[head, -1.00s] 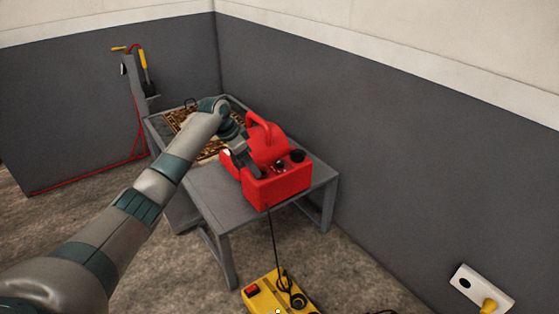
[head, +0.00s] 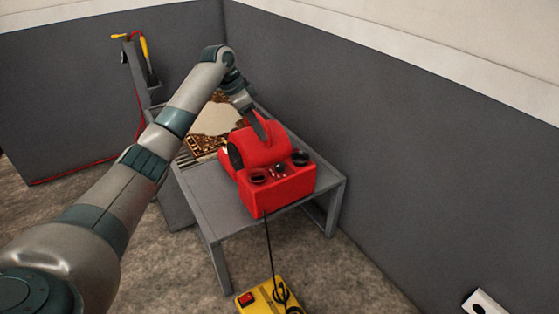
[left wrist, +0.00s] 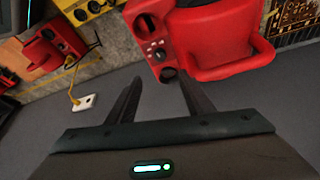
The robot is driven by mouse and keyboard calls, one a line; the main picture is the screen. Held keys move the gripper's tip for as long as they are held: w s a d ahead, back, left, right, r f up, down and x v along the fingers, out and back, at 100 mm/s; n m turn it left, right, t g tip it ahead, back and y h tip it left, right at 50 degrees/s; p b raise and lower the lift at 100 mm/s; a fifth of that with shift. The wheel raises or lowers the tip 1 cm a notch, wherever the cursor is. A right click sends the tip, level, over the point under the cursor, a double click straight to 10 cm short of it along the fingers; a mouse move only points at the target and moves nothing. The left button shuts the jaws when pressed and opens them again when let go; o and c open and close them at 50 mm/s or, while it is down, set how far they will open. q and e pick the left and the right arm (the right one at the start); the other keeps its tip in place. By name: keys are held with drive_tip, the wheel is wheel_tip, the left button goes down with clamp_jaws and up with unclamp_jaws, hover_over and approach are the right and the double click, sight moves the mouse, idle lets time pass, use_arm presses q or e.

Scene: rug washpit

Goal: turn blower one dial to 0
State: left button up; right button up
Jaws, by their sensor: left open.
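The red blower (head: 283,190) stands on a grey table, with black round openings or knobs on its top panel, one at the left (head: 259,176) and one at the right (head: 300,158), and small controls between them. Which is dial one, and its setting, I cannot read. My left gripper (head: 262,130) is above the blower's far side, partly hiding its handle. In the left wrist view the open, empty fingers (left wrist: 157,84) point toward the blower (left wrist: 208,32), near its lower black knob (left wrist: 168,73); no contact is visible. My right gripper is out of view.
The grey table (head: 222,205) also bears a patterned rug (head: 206,146) behind the blower. A yellow box (head: 262,297) with a cable lies on the floor in front. A grey wall runs close along the right. A white socket plate (head: 484,302) is at lower right.

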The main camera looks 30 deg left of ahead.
sight(279, 165)
use_arm(q)
drive_tip(key=b+x, duration=0.2)
drive_tip(key=x, duration=1.4)
drive_tip(key=shift+s, duration=0.1)
drive_tip(key=shift+x, duration=0.8)
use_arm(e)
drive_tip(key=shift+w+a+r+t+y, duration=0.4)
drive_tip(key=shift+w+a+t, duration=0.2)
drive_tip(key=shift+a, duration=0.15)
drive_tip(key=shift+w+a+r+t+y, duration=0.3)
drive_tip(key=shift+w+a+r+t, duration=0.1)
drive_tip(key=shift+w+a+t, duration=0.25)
use_arm(q)
drive_tip(key=shift+a, duration=0.15)
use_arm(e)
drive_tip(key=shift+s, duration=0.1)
use_arm(q)
drive_tip(key=c, duration=1)
